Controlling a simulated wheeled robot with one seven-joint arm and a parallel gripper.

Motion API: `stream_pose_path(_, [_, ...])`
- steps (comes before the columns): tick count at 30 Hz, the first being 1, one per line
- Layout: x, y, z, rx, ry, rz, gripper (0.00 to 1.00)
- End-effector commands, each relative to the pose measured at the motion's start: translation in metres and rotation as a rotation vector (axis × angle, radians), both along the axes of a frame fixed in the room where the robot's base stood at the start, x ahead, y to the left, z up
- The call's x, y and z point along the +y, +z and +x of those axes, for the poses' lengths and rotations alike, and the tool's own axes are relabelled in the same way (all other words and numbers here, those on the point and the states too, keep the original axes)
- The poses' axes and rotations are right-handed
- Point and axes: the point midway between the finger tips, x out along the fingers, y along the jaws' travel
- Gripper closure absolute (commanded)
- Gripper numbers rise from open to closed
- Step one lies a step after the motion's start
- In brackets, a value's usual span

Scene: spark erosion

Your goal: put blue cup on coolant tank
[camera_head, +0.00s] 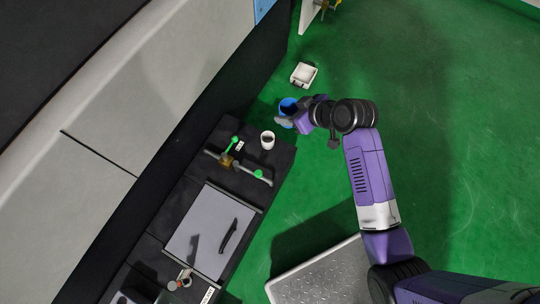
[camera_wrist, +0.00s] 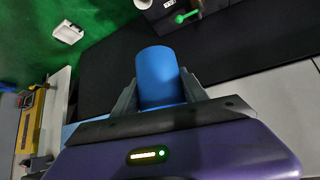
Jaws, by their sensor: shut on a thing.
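The blue cup (camera_head: 288,105) is beyond the upper right end of a long dark bench-like unit in the head view. My gripper (camera_head: 286,120) is shut on the cup, which seems to hang above the green floor beside that unit. In the wrist view the blue cup (camera_wrist: 160,70) fills the space between the fingers of my gripper (camera_wrist: 160,93). The dark unit (camera_head: 205,160) may be the coolant tank, but no label readable here confirms it. The lower part of the cup is partly hidden by the gripper in the head view.
A white cup (camera_head: 267,141) stands near the unit's upper right end, beside a bar with green knobs (camera_head: 235,165). A grey panel (camera_head: 190,215) lies farther down. A white tray (camera_head: 303,74) is on the floor. A metal tread plate (camera_head: 320,275) is at bottom.

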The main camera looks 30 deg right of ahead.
Motion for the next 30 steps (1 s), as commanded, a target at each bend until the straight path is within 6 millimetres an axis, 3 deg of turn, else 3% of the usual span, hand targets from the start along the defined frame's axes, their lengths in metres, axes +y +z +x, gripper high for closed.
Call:
stream_pose_path(1, [0.004, -0.03, 0.0, 0.001, -0.008, -0.001, 0.89])
stream_pose_path(12, [0.028, -0.133, 0.005, -0.013, -0.081, 0.001, 0.89])
stream_pose_path(18, [0.039, -0.168, 0.007, -0.024, -0.106, 0.004, 0.89])
stream_pose_path(26, [0.044, -0.188, 0.007, -0.029, -0.118, 0.008, 0.89])
stream_pose_path(30, [0.044, -0.216, 0.007, -0.027, -0.118, 0.007, 0.89])
